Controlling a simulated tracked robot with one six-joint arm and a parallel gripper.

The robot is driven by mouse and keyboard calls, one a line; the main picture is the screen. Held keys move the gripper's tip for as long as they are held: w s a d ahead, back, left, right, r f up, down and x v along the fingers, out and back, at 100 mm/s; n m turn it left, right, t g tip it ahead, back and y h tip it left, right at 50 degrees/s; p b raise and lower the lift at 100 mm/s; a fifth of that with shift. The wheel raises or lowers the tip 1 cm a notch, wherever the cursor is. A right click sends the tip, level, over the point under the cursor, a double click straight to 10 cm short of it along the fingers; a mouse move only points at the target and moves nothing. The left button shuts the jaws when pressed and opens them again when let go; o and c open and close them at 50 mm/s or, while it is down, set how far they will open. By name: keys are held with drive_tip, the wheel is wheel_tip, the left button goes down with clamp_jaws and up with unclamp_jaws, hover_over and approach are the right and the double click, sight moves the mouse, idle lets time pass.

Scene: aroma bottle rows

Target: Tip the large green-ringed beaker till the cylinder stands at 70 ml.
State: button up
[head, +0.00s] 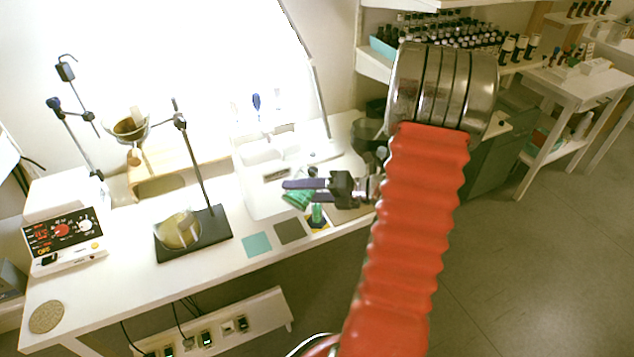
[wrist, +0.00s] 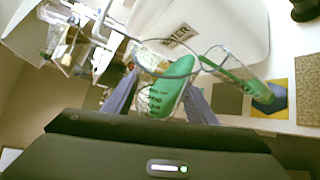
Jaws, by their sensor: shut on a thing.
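The green-ringed beaker is clear glass with a broad green band (wrist: 172,86), seen between my fingers in the wrist view. The band also shows below the fingers in the head view (head: 297,200). My gripper (head: 305,184) is shut on the beaker and holds it tilted above the bench; its fingers also flank the band in the wrist view (wrist: 160,102). The cylinder (head: 317,213) stands upright beside the beaker. It is clear with green inside or on it in the wrist view (wrist: 235,72), its mouth close to the beaker's rim. I cannot read its level.
The cylinder stands on a yellow and dark blue patch (wrist: 272,98). Teal (head: 257,244) and grey-brown (head: 291,231) squares lie left of it. A stand with a dark base (head: 208,238) and a glass vessel (head: 178,230) are further left. The bench front is mostly clear.

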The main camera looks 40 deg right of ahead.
drive_tip(key=shift+r+m, duration=0.25)
drive_tip(key=shift+m, duration=0.05)
idle(3.6)
drive_tip(key=shift+n+h, duration=0.6)
drive_tip(key=shift+n, duration=0.5)
drive_tip(key=shift+f, duration=0.1)
drive_tip(key=shift+s+a+f+n+h, duration=0.1)
drive_tip(key=shift+a+f+n+h, duration=0.15)
drive_tip(key=shift+f+n+h, duration=0.35)
drive_tip(key=shift+s+a+f+n+h, duration=0.1)
drive_tip(key=shift+a+f+n+h, duration=0.15)
drive_tip(key=shift+f+n, duration=0.55)
drive_tip(key=shift+a+f+n+h, duration=0.25)
drive_tip(key=shift+f+n+h, duration=0.25)
drive_tip(key=shift+f, duration=0.35)
drive_tip(key=shift+a, duration=0.1)
drive_tip(key=shift+s+a+f+n+t+h, duration=0.15)
drive_tip(key=shift+a+f+n+t+h, duration=0.1)
drive_tip(key=shift+a+f+n+h, duration=0.5)
drive_tip(key=shift+s+a+f+n+t+h, duration=0.15)
drive_tip(key=shift+a+f+n+t+h, duration=0.25)
drive_tip(key=shift+n, duration=0.55)
drive_tip(key=shift+r, duration=0.15)
